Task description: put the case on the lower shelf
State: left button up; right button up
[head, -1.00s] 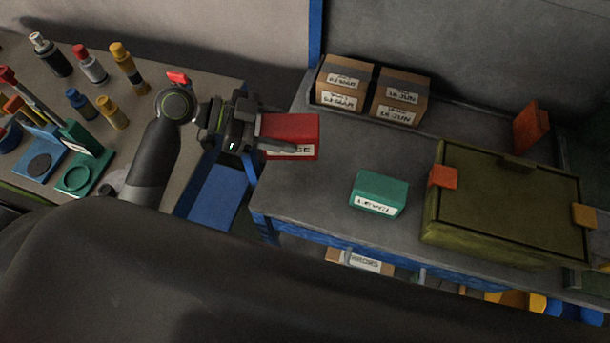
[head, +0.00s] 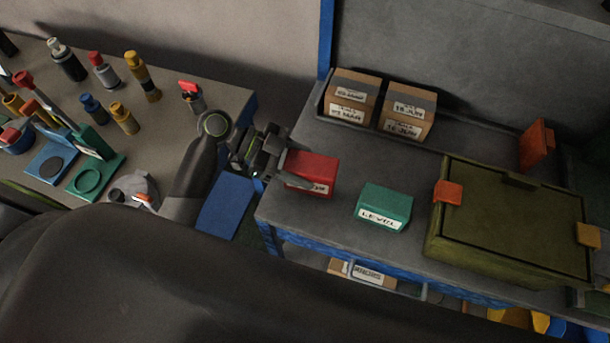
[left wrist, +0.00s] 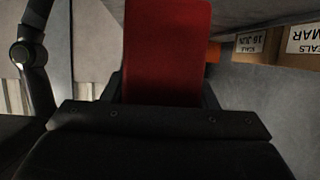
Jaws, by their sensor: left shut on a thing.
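A red case (head: 314,168) with a white label on its front is held in my left gripper (head: 292,174), at the left end of the grey upper shelf (head: 330,228). The fingers are shut on it and partly cover its label. I cannot tell whether it touches the shelf. In the left wrist view the red case (left wrist: 167,50) stands out between the fingers. A green case (head: 385,206) marked LEVEL sits just to its right. The lower shelf is mostly hidden below the blue front edge; a labelled carton (head: 364,272) shows there. My right gripper is not in view.
Two cartons (head: 352,98) stand in a tray at the back. A large olive case (head: 515,215) with orange latches fills the right of the upper shelf. A workbench (head: 205,125) with several bottles is at the left. A blue panel (head: 225,205) lies between.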

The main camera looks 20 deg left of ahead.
pick_arm(q)
jog(key=shift+f+p, duration=0.35)
jog(key=shift+f, duration=1.85)
jog(key=shift+f+b, duration=0.2)
jog(key=shift+b, duration=0.1)
jog(key=o, duration=1.3)
jog(key=shift+r, duration=0.1)
